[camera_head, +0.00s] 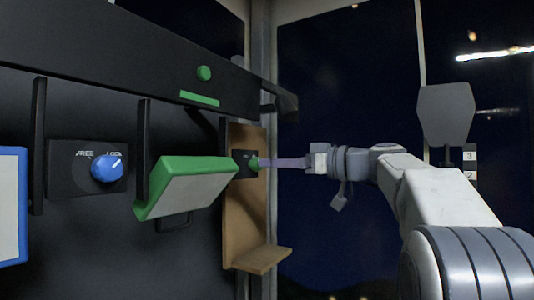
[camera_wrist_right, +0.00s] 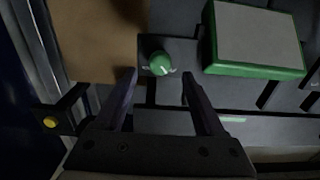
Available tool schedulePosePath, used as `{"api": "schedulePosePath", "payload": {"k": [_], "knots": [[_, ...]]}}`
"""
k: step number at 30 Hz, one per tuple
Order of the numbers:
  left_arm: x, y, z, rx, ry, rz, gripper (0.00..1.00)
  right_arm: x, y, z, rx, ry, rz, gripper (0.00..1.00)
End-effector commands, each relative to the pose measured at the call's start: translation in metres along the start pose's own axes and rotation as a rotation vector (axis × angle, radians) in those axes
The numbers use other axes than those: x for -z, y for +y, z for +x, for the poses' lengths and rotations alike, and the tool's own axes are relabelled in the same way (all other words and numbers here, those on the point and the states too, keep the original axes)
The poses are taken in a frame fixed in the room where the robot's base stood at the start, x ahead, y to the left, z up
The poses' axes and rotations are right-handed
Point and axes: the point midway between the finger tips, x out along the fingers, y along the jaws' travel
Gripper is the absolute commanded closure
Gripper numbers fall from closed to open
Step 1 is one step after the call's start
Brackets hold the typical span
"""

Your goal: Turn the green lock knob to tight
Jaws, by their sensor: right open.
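The green lock knob (camera_head: 253,163) sits on a small dark plate (camera_head: 239,157) at the far end of the panel, beside a brown board. In the right wrist view the green knob (camera_wrist_right: 160,63) shows a pale line on its face and faint markings at its sides. My right gripper (camera_head: 262,162) reaches in from the right, its purple fingers at the knob in the head view. In the right wrist view my right gripper (camera_wrist_right: 158,80) is open, with its fingertips on either side just short of the knob. I cannot make out contact. My left gripper is not in view.
A green-framed panel (camera_head: 188,190) tilts out beside the knob. A blue knob (camera_head: 106,168) and a blue-framed panel (camera_head: 10,205) are further left. A dark beam with a green button (camera_head: 204,73) runs above. A brown board (camera_head: 245,215) with a ledge stands behind.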

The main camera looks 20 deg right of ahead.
Motion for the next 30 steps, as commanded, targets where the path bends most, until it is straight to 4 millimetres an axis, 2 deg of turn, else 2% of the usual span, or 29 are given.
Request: {"api": "schedulePosePath", "payload": {"k": [1,6,17,19,23,24,30], "knots": [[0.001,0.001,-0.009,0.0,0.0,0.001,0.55,0.004,-0.001,0.009,0.004,-0.002,0.002,0.29],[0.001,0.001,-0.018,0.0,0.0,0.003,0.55,0.002,0.001,0.027,0.0,-0.001,0.002,0.29],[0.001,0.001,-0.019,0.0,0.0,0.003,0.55,-0.001,0.002,0.032,-0.005,-0.001,0.001,0.29],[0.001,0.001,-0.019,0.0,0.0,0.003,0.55,-0.001,0.002,0.032,-0.005,-0.001,0.001,0.48],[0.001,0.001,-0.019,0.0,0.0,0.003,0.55,-0.001,0.002,0.032,-0.005,-0.001,0.001,0.97],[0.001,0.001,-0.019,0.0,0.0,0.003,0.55,-0.001,0.002,0.032,-0.005,-0.001,0.001,1.0],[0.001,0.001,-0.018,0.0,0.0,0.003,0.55,-0.001,0.002,0.032,-0.005,-0.001,0.01,1.0]]}}
